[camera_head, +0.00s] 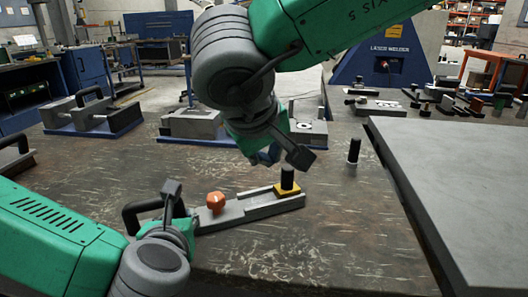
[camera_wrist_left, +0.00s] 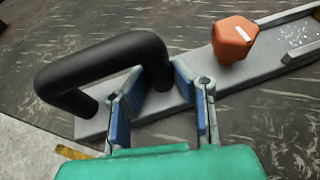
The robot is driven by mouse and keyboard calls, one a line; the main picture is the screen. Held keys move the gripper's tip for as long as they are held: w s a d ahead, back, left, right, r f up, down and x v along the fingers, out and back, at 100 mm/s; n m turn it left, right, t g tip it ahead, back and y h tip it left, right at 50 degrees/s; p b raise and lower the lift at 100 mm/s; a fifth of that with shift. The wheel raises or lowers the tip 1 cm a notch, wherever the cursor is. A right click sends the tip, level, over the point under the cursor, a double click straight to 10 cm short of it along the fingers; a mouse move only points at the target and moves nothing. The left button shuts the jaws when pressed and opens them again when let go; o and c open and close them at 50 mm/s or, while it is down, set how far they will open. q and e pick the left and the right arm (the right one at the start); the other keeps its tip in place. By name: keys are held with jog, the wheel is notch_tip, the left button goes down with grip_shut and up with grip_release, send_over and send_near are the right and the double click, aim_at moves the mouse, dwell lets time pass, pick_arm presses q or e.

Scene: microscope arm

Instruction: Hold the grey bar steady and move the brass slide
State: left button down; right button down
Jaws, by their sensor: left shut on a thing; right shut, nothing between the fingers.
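The grey bar (camera_head: 240,212) lies on the table, with a black arched handle (camera_head: 143,208) at its left end and an orange knob (camera_head: 215,201) along it. My left gripper (camera_head: 172,200) is shut on the black handle. In the left wrist view the blue finger pads (camera_wrist_left: 158,88) sit either side of the handle's right leg (camera_wrist_left: 152,60). The brass slide (camera_head: 287,189), with a black upright post (camera_head: 287,174), sits near the bar's right end. My right gripper (camera_head: 266,156) is shut and empty, above and left of the slide. Its fingertips are partly hidden by its own wrist.
A small black post (camera_head: 353,151) stands on the table right of the bar. Grey fixtures (camera_head: 90,115) stand at the back left and behind my right arm (camera_head: 190,124). A grey slab (camera_head: 460,180) covers the right side. The table front is clear.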

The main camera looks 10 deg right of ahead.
pick_arm(q)
jog(key=c, duration=1.3)
grip_release()
jog(key=shift+f, duration=0.25)
jog(key=shift+s, duration=0.1)
